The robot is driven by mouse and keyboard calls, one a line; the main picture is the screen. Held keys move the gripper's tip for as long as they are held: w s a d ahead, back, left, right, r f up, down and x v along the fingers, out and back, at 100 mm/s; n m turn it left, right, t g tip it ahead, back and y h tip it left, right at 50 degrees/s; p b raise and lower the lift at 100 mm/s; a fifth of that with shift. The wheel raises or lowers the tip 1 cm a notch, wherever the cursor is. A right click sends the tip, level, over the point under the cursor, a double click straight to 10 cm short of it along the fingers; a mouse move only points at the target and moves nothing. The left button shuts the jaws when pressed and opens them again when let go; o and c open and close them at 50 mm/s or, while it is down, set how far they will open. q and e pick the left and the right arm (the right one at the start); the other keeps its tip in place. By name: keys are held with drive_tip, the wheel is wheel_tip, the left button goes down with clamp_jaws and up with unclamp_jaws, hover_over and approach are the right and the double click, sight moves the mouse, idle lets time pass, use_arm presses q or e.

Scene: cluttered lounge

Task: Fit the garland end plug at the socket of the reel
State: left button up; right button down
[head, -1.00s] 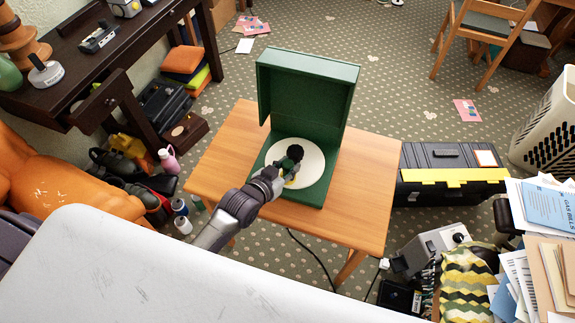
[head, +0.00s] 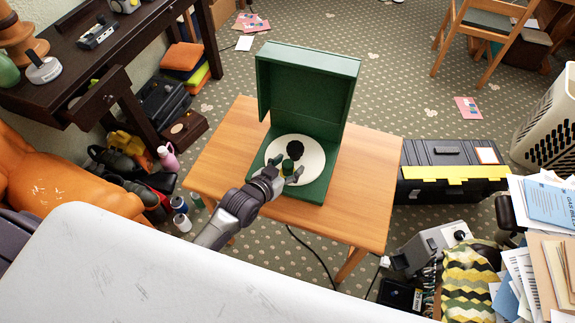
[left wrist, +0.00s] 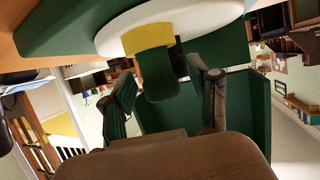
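An open green case (head: 322,185) with a raised lid stands on the wooden table and carries a white disc (head: 315,165). A dark round piece (head: 296,149), perhaps the reel's hub, sits on the disc. A small green and yellow piece (head: 288,167), perhaps the plug, stands beside it, nearer my left gripper (head: 287,174). In the left wrist view this piece (left wrist: 157,80) shows its yellow part against the white disc (left wrist: 205,14). My left gripper's fingers (left wrist: 165,98) are spread on either side of it. I cannot tell whether it is seated in a socket. My right gripper is not in view.
The wooden table (head: 355,205) is bare around the case. The upright lid (head: 305,95) blocks the far side. A black and yellow toolbox (head: 450,170) stands right of the table. A pale surface (head: 150,270) fills the near left.

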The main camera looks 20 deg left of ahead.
use_arm(q)
drive_tip(key=shift+s, duration=0.2)
drive_tip(key=v, duration=1.1)
drive_tip(key=shift+s+r, duration=0.2)
drive_tip(key=shift+s, duration=0.05)
